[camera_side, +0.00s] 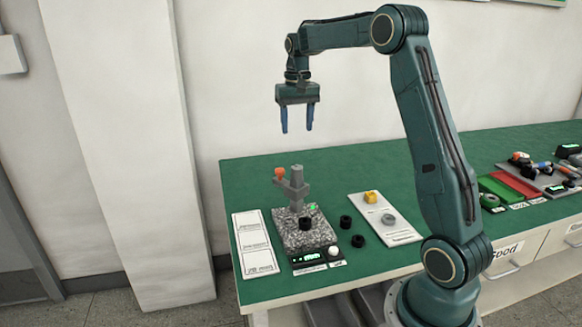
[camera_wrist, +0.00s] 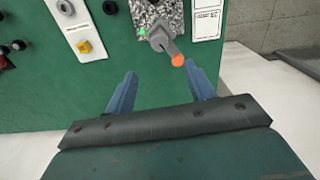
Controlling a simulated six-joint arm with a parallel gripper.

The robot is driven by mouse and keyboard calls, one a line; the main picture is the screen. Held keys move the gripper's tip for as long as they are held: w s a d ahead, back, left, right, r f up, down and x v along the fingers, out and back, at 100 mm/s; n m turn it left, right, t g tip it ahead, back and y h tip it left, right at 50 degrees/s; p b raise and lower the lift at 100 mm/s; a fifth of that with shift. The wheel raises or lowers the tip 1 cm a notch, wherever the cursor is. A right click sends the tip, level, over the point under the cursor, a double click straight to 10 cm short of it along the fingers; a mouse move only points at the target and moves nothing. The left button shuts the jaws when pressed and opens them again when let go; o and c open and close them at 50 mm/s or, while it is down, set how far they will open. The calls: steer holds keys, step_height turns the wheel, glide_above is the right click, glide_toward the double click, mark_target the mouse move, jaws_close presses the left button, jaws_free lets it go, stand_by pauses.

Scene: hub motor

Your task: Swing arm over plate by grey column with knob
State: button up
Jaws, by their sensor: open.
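The grey column (camera_side: 297,182) stands upright at the back of a speckled granite plate (camera_side: 302,238). In the wrist view the orange knob (camera_wrist: 178,60) and the grey column (camera_wrist: 158,42) lie beyond my fingertips, and the granite plate (camera_wrist: 148,15) is cut by the top edge. My gripper (camera_side: 297,130) is open and empty, pointing down, well above the column. Its blue fingers show in the wrist view (camera_wrist: 160,80).
Black rings (camera_side: 345,221) lie right of the plate. A white strip (camera_side: 400,232) carries a yellow block (camera_side: 371,197) and a grey ring (camera_side: 388,219). White label cards (camera_side: 254,244) lie to the left. Red and green trays (camera_side: 505,189) are far right. The bench behind the column is clear.

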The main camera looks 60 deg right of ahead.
mark_target(297, 167)
steer(key=shift+d+f, duration=0.1)
steer(key=shift+f, duration=0.1)
step_height(297, 167, down, 14)
steer(key=shift+r, duration=0.2)
stand_by(0.7)
jaws_close()
